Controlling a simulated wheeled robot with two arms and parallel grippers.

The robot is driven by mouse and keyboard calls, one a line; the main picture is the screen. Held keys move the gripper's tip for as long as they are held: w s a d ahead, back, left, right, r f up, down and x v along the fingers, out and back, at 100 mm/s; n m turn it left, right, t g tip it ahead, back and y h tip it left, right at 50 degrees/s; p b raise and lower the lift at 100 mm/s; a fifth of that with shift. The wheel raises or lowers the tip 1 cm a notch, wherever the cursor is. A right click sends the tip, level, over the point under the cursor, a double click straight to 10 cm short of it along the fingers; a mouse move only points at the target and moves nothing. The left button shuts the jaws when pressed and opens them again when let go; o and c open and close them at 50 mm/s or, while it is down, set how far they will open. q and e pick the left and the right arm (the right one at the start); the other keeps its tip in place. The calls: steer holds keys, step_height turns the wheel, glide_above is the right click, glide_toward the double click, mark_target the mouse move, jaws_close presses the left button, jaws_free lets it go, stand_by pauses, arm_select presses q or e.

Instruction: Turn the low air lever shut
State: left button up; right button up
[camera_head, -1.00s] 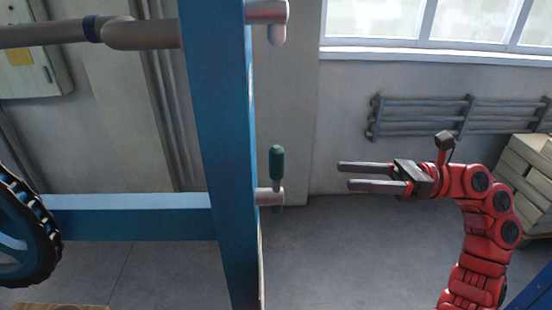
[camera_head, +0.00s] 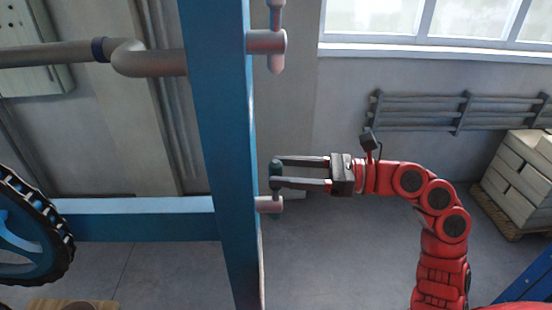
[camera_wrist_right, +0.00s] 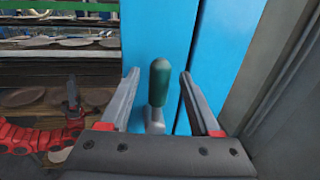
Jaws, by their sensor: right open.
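The low air lever (camera_head: 275,174) is a dark green handle on a short pinkish-grey stub at the right side of the blue post. It points up in the head view. My right gripper (camera_head: 275,172) is open, with its two fingers pointing left and their tips at the lever. In the right wrist view the green lever handle (camera_wrist_right: 159,82) stands between the two open fingers (camera_wrist_right: 160,90), with a gap on each side.
The blue post (camera_head: 222,150) stands just left of the fingertips. A second, higher valve (camera_head: 267,42) sticks out above the lever. A black-rimmed blue wheel (camera_head: 35,240) is at the far left. Grey wall rails (camera_head: 460,112) and pale stacked boxes (camera_head: 525,165) are at the right.

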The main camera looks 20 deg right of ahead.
steer(key=shift+x, duration=1.05)
jaws_close()
stand_by(0.7)
